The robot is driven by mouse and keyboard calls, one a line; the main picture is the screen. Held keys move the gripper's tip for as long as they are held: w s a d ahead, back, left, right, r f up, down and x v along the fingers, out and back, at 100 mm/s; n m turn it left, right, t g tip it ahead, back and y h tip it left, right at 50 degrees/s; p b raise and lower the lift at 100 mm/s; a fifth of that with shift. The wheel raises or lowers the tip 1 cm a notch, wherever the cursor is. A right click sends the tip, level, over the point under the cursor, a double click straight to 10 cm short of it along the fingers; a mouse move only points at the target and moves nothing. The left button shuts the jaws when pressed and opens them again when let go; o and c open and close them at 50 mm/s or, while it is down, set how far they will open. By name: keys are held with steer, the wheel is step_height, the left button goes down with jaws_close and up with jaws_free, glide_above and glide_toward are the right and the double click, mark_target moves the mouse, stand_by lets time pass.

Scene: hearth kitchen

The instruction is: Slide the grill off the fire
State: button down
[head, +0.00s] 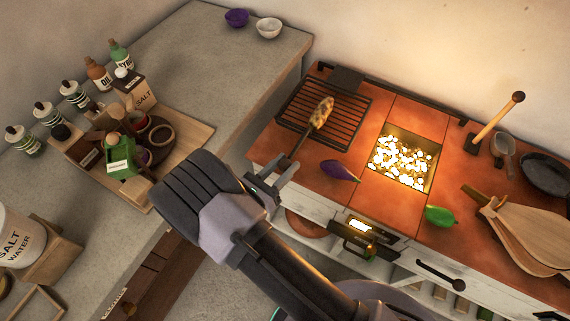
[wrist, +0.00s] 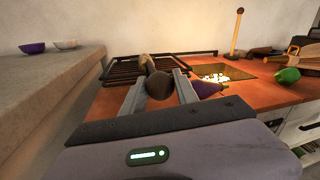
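The black wire grill (head: 345,128) lies on the orange tiled top, left of the fire (head: 403,162), which glows in a square pit. The grill's dark handle (head: 297,147) points toward my gripper (head: 279,177). In the wrist view my gripper (wrist: 160,82) is open, and the round dark handle end (wrist: 159,86) shows between its fingers with gaps on both sides. I cannot tell how deep it sits between them. The grill (wrist: 120,66) and embers (wrist: 216,78) show beyond.
A green pepper (head: 439,216) and bellows (head: 528,236) lie further right. The grey counter (head: 215,60) stands left, with bottles and a wooden tray (head: 190,145).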

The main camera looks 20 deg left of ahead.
steer(key=c, duration=0.9)
jaws_free()
steer(key=shift+a, duration=0.25)
steer(key=shift+c, duration=0.2)
steer(key=p+v, duration=0.3)
steer(key=v, duration=1.4)
steer(key=shift+s, duration=0.25)
steer(key=shift+r, duration=0.15)
